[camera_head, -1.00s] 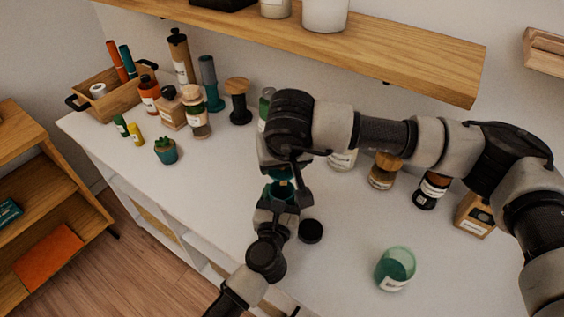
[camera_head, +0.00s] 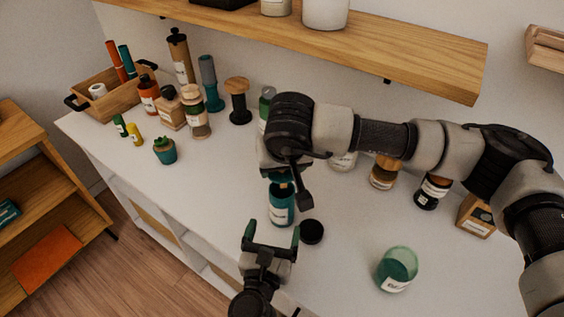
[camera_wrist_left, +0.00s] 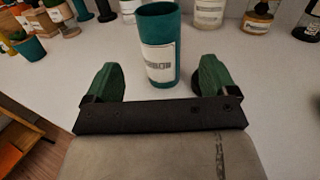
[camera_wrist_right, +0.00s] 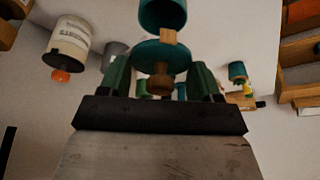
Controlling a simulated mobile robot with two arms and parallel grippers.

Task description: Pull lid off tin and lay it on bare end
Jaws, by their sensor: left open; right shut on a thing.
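The teal tin (camera_head: 281,209) with a white label stands upright on the white cabinet top (camera_head: 215,190). It also shows in the left wrist view (camera_wrist_left: 160,50). My left gripper (camera_head: 271,236) is open, on the near side of the tin and apart from it. My right gripper (camera_wrist_right: 160,82) is shut on the wooden knob of the teal lid (camera_wrist_right: 150,54). It holds the lid above the tin, whose teal body shows beyond the lid in the right wrist view (camera_wrist_right: 163,14). In the head view my right wrist hides most of the lid.
A black disc (camera_head: 312,232) lies just right of the tin. A green glass cup (camera_head: 397,268) stands further right. Several jars line the back, under a wooden shelf (camera_head: 350,45). A small potted plant (camera_head: 165,152) stands left; the surface between it and the tin is clear.

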